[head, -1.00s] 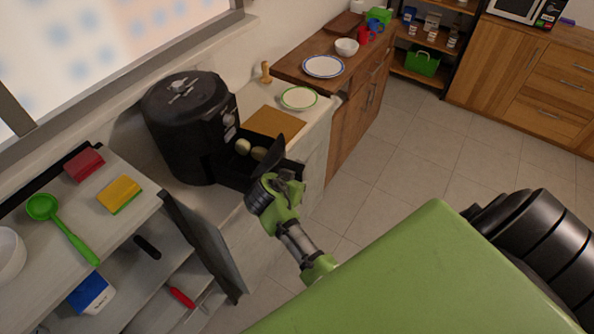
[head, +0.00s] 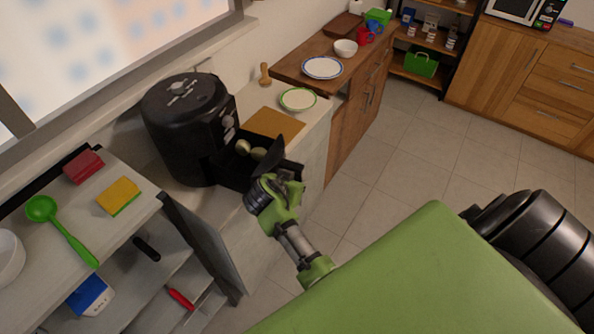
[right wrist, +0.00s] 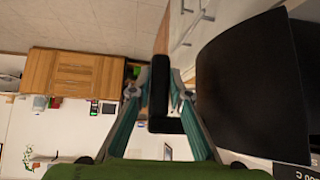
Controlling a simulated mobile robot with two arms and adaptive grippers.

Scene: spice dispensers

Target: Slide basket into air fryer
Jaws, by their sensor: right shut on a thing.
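The black air fryer (head: 185,125) stands on the counter at the left of the head view. Its black basket (head: 232,171) is pulled partly out at the front, towards the lower right, with pale rounded pieces (head: 258,153) inside. My right gripper (head: 286,182) is at the outer end of the basket and partly hides it. In the right wrist view, the fingers of my right gripper (right wrist: 155,92) are shut on the black basket handle (right wrist: 160,70). The dark basket body (right wrist: 248,85) fills the right side there. My left gripper is not in view.
A brown board (head: 276,122) and a green-rimmed plate (head: 298,99) lie beyond the basket on the counter. A shelf unit (head: 140,215) with sponges and a green ladle (head: 60,228) stands at the near left. Open tiled floor (head: 425,150) is at the right.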

